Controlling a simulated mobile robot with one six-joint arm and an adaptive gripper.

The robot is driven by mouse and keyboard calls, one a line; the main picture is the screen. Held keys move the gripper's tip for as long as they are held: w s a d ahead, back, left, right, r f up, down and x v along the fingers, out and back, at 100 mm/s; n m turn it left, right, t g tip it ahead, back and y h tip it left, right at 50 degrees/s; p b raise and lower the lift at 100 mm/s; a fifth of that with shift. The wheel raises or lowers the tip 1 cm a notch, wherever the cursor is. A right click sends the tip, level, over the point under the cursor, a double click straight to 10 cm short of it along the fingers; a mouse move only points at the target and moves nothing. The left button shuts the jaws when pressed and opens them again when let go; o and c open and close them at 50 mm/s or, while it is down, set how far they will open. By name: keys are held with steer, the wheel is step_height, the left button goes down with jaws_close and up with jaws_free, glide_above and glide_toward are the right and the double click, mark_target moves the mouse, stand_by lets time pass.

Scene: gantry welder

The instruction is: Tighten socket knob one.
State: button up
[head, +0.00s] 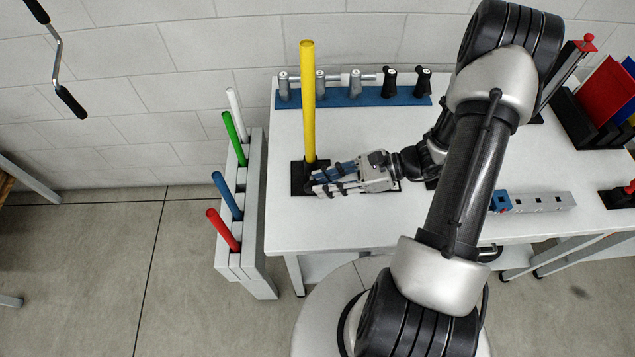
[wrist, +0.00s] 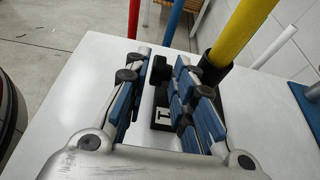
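A yellow pole (head: 307,105) stands upright in a black socket (head: 298,178) at the left of the white table. The pole also shows in the wrist view (wrist: 240,32), rising from a black collar (wrist: 214,70). A black knob (wrist: 160,69) sits at the socket's side, above a base with a white label (wrist: 165,117). My gripper (head: 318,184) is low beside the socket. In the wrist view my gripper (wrist: 158,75) is open, with one blue-padded finger on each side of the knob. A gap shows at the left finger; contact at the right finger is unclear.
A grey rack (head: 252,190) with white, green, blue and red rods stands left of the table. A blue strip (head: 350,96) with grey and black fittings lies at the back. A grey bar (head: 540,202) with a blue block lies right of my arm. The front left tabletop is clear.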

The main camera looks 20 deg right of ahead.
steer(key=v, duration=0.9)
steer(key=shift+d, duration=0.2)
steer(key=shift+r, duration=0.1)
steer(key=g+h+p, duration=0.2)
steer(key=h+p, duration=0.2)
steer(key=p, duration=0.7)
glide_toward(312, 184)
step_height(312, 184, up, 4)
step_height(312, 184, up, 5)
steer(key=a+h+p, duration=0.1)
steer(key=h+p, duration=0.4)
steer(key=p, duration=0.3)
steer(key=shift+g, duration=0.4)
steer(key=b+x, duration=0.7)
steer(key=x, duration=1)
steer(key=shift+a+b, duration=0.1)
steer(key=shift+b, duration=0.3)
steer(key=shift+c, duration=0.5)
jaws_close()
